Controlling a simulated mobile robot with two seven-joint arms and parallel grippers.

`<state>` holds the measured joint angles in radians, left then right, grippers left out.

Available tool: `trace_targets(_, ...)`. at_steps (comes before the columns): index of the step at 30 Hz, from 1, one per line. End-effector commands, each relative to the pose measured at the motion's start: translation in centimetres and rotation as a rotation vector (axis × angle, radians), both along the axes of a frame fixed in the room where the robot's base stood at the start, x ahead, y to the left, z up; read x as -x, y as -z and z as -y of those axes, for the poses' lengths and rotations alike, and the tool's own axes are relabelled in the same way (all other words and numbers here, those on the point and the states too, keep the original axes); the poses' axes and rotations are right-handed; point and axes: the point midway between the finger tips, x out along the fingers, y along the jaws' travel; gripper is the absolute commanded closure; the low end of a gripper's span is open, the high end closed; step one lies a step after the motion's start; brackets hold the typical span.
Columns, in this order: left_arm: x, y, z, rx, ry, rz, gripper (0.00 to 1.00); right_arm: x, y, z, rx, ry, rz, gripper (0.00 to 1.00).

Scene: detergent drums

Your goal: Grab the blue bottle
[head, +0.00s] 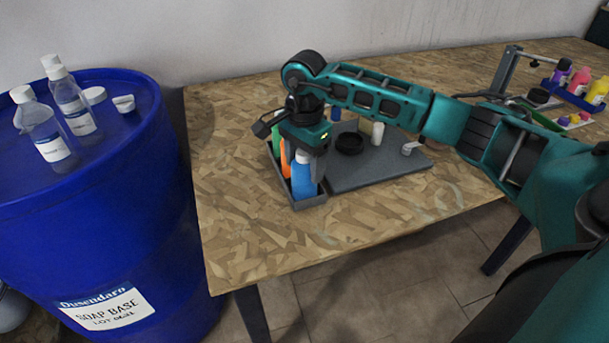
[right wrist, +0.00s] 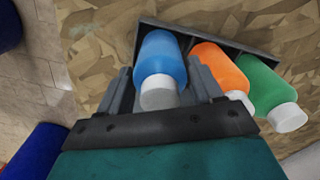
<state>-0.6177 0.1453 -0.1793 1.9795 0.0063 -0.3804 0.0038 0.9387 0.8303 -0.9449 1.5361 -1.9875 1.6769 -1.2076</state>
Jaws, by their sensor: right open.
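The blue bottle (head: 304,177) with a white cap stands at the near end of a grey tray (head: 311,202) on the wooden table. It also shows in the right wrist view (right wrist: 160,58), between the two fingers of my right gripper (right wrist: 163,88). The gripper is open, with one finger on each side of the bottle; I cannot tell whether either touches it. In the head view my right gripper (head: 308,146) is above the tray, partly hiding the bottles. My left gripper is not in view.
An orange bottle (right wrist: 221,67) and a green bottle (right wrist: 265,85) stand beside the blue one in the tray. A grey mat (head: 365,172) with a black dish (head: 349,143) lies to the right. A blue drum (head: 165,215) with clear bottles stands left. The table front is clear.

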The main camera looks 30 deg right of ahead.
Motion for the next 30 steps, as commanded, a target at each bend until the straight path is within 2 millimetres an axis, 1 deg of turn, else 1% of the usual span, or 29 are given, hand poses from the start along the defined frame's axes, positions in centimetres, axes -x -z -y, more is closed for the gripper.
trace_targets(2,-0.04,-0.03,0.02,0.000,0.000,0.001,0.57,0.02,0.40,-0.02,-0.001,0.000,0.000,0.35)
trace_targets(8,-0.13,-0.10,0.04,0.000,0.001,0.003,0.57,0.00,0.41,-0.01,0.000,0.000,0.001,0.35)
trace_targets(22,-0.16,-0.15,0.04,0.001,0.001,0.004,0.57,-0.01,0.35,0.02,0.000,0.001,0.001,0.80)
trace_targets(30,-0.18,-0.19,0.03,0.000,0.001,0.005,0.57,-0.05,0.16,0.02,-0.001,0.001,0.003,0.80)
